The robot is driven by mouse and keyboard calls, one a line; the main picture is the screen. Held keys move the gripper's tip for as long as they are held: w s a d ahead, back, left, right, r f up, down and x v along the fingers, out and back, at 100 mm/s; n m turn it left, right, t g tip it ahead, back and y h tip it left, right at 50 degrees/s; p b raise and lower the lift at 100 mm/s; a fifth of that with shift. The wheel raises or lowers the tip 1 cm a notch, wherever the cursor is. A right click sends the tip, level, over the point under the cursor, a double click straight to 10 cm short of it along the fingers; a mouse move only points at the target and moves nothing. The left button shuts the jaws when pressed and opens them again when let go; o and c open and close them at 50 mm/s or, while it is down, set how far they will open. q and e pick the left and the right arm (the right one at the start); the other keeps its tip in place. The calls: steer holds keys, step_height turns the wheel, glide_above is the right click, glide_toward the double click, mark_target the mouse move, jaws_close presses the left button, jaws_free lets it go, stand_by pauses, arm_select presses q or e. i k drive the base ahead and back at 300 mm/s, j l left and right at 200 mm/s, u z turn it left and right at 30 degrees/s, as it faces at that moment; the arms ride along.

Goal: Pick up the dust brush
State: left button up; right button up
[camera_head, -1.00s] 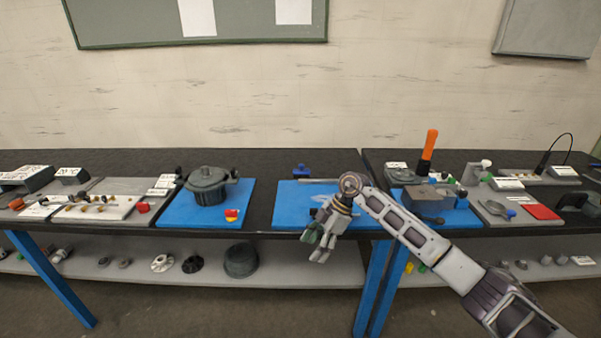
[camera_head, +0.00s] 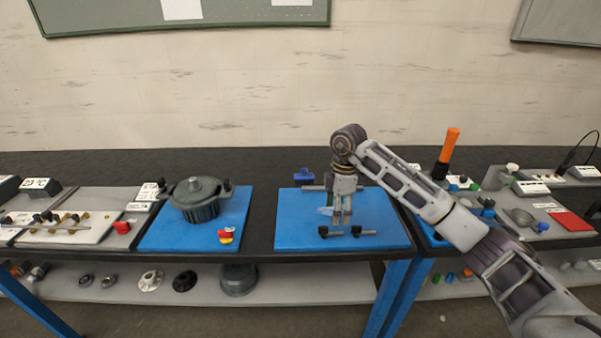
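I cannot make out a dust brush for certain. An upright tool with an orange handle (camera_head: 449,147) and a dark lower part stands at the right, away from my gripper. My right gripper (camera_head: 342,220) points down over the blue mat (camera_head: 290,230) in the middle. Its fingers look close together, and their opening is too small to judge. A small light-blue piece (camera_head: 325,210) shows just left of the fingers, partly hidden. My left gripper is not in view.
A dark lidded pot (camera_head: 197,200) and a red-yellow button (camera_head: 226,236) are on the left blue mat. A blue-topped part (camera_head: 304,175) is behind my gripper. A red pad (camera_head: 571,221) lies at the right. The middle mat's left side is clear.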

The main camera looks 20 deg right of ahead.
mark_target(306, 178)
steer(key=i, duration=1.25)
